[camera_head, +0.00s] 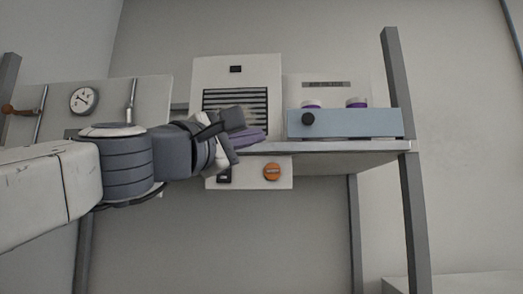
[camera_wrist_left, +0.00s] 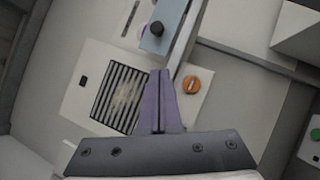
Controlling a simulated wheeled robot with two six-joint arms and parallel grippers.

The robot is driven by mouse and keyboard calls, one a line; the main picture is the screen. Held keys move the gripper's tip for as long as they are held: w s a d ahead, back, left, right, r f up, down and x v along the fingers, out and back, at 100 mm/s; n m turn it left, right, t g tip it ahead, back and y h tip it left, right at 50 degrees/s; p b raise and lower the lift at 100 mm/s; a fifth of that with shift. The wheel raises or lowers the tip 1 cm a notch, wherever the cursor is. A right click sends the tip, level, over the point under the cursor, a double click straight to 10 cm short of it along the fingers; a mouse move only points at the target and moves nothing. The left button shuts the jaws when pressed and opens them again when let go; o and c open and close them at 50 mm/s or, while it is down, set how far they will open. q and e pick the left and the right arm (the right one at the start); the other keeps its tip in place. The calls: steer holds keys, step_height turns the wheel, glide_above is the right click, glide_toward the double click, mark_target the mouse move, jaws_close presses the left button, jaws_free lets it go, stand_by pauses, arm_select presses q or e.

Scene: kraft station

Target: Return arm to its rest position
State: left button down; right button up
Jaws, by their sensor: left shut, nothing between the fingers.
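My left arm comes in from the left in the head view, and its gripper (camera_head: 252,137) is in front of the lower part of a white panel with a dark slatted vent (camera_head: 235,100). In the left wrist view the purple fingers of the left gripper (camera_wrist_left: 160,75) are together with nothing between them. An orange knob (camera_head: 272,172) sits on a white plate below and right of the fingers. The knob also shows in the left wrist view (camera_wrist_left: 191,84). My right gripper is in neither view.
A blue-grey box (camera_head: 345,123) with a black knob stands on the shelf (camera_head: 340,148) to the right, with two purple-banded items at its top. A panel with a round gauge (camera_head: 84,100) is at the left. A grey post (camera_head: 405,150) stands at the right. A green button (camera_wrist_left: 315,134) shows at the wrist view's right edge.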

arm_select(q)
steer(key=shift+s+a, duration=0.15)
steer(key=s+d+f+m+g+y, duration=0.1)
steer(key=s+d+f+m+g, duration=0.2)
steer(key=f, duration=0.9)
steer(key=d+f+m+g+y, duration=0.2)
steer(key=f+m+g, duration=0.25)
steer(key=f, duration=0.75)
steer(key=s+d+f+m+g+y, duration=0.1)
steer(key=s+d+f+m+g, duration=0.2)
steer(key=f, duration=0.9)
steer(key=s+a+f+m+g+y, duration=0.3)
steer(key=s+a+f+m+y, duration=0.1)
steer(key=f, duration=0.8)
steer(key=s+a+f+m+g+y, duration=0.4)
steer(key=s+a+f+m, duration=0.3)
steer(key=s+f, duration=0.4)
steer(key=shift+s+a+f, duration=0.15)
steer(key=shift+a+f, duration=0.25)
steer(key=shift+a, duration=0.4)
